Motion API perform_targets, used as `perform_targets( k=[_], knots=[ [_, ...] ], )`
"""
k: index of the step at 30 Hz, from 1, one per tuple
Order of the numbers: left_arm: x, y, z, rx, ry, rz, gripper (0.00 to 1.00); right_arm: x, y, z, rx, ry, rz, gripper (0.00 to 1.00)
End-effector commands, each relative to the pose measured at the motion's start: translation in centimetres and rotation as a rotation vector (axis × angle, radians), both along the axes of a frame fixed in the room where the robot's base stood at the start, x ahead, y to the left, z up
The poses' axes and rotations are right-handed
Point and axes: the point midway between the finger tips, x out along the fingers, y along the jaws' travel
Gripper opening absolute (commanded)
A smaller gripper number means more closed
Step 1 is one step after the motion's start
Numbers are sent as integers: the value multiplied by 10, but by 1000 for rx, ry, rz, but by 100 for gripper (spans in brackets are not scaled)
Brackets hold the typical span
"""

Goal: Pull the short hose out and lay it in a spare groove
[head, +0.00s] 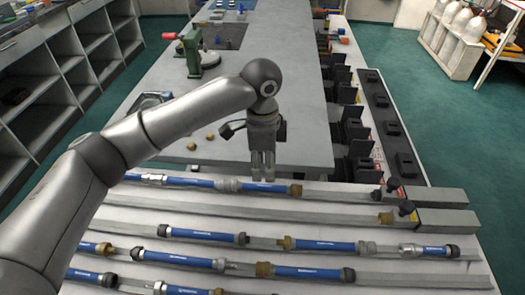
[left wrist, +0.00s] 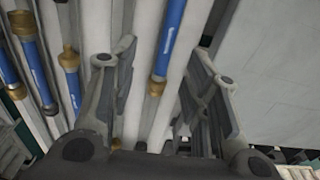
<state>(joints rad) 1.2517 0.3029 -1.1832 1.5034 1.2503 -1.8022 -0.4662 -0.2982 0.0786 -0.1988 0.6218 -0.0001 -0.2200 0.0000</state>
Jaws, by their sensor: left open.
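Several blue hoses with brass or grey end fittings lie in the long grooves of a pale rack (head: 330,211). In the top row, a blue hose (head: 265,187) with a brass end lies just below my left gripper (head: 263,172). In the left wrist view my left gripper (left wrist: 165,65) is open and empty, and a blue hose (left wrist: 171,35) with a brass tip lies between its spread fingers, apart from them. I cannot tell for sure which hose is the short one. The second groove (head: 335,212) is bare over its right part. My right gripper is not in view.
Black knobs (head: 406,208) stand at the right ends of the upper grooves. Behind the rack, a grey bench (head: 300,70) carries a green press (head: 193,50) and small brass fittings. Black blocks (head: 350,130) line its right side. Shelves (head: 60,60) stand at the left.

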Motion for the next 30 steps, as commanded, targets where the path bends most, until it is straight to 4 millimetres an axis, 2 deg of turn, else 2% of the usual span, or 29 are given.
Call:
perform_targets(
  k=[4, 8, 21, 30],
  knots=[
    [8, 8, 7, 26, -1, -1, 43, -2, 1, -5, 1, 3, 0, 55],
    [8, 10, -1, 30, 2, 0, 43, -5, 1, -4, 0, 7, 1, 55],
    [7, 10, -76, 29, 1, -1, 43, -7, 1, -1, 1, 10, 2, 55],
    [8, 9, -98, 27, -1, -1, 43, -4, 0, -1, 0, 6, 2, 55]
  ],
)
